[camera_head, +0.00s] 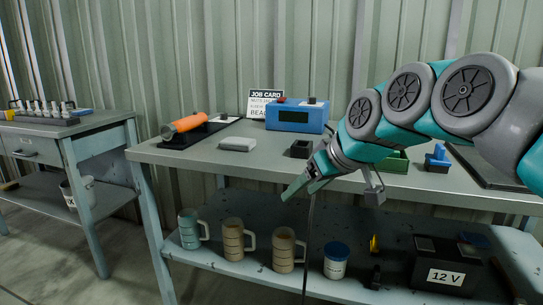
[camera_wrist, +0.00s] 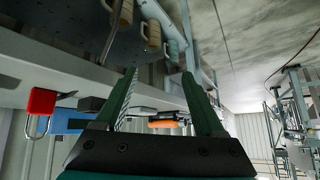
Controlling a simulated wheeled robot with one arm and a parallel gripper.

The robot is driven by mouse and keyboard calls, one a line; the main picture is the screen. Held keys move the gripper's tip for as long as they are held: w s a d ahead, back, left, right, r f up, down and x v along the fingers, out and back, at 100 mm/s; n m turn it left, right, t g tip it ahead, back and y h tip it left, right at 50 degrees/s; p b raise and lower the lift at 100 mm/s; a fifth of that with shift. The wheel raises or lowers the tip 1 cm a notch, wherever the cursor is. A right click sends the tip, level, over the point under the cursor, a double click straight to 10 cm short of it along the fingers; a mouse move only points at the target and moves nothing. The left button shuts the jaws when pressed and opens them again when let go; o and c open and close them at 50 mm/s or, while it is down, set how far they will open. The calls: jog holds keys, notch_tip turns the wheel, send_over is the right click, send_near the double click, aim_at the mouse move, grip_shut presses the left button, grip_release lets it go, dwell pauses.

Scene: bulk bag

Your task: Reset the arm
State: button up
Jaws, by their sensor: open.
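My teal and grey arm reaches in from the right of the head view. My gripper (camera_head: 299,186) hangs in front of the workbench (camera_head: 200,158), near the level of its front edge. In the wrist view my gripper (camera_wrist: 162,84) shows two green fingers spread apart with nothing held between them. The orange tool (camera_wrist: 165,123) on the bench appears beyond the fingers in that view, well apart from them. A red padlock (camera_wrist: 42,101) shows at the left of the wrist view.
A blue device (camera_head: 298,115), an orange cylinder tool (camera_head: 184,125), a job card (camera_head: 262,103) and a white block (camera_head: 238,144) stand on the bench. Mugs (camera_head: 233,240), a lidded tub (camera_head: 336,261) and a 12 V battery (camera_head: 446,270) are on the lower shelf. A second bench (camera_head: 92,123) stands left.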

jog(key=s+d+f+m+g+h, duration=0.1)
jog(key=s+d+f+m+g, duration=0.1)
jog(key=s+f, duration=0.6)
jog(key=s+d+f+m+g+h, duration=0.2)
jog(key=s+f, duration=0.6)
jog(key=s, duration=0.5)
jog(key=s+d+f+m+g+h, duration=0.2)
jog(key=s+d+f+g, duration=0.2)
jog(key=s+f, duration=0.5)
jog(key=shift+s+d, duration=0.25)
jog(key=shift+s, duration=0.5)
